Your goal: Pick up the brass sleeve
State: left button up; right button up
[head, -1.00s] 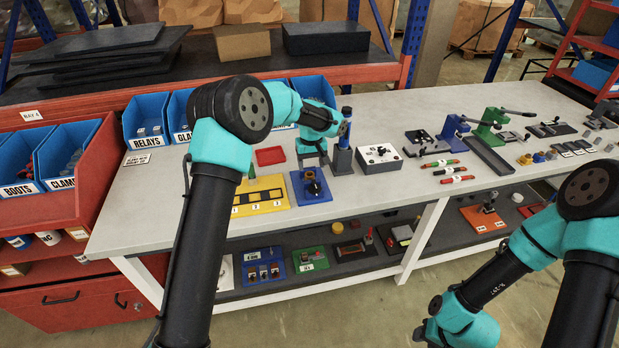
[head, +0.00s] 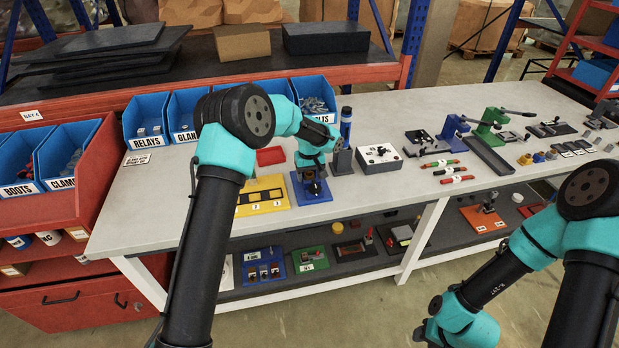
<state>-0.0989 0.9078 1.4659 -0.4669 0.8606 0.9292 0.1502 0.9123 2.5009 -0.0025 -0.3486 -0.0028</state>
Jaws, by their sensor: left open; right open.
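My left gripper (head: 312,184) points down over the blue base plate (head: 325,197) on the bench. Its fingers look open, around or just above a small dark fixture with a brownish top that stands on the plate. The gripper hides most of that fixture, so I cannot tell contact. I cannot tell for sure which thing is the brass sleeve. A small brass-coloured piece (head: 525,159) stands at the right of the bench among other small parts. My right arm shows at the lower right, but its fingers are not visible.
A yellow tray (head: 262,205) lies left of the blue plate and a red tray (head: 270,156) behind it. Blue bins (head: 147,130) line the back. The bench's front middle is clear.

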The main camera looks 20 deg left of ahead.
pick_arm(q)
jog(key=shift+c, duration=0.3)
grip_shut()
dwell(0.5)
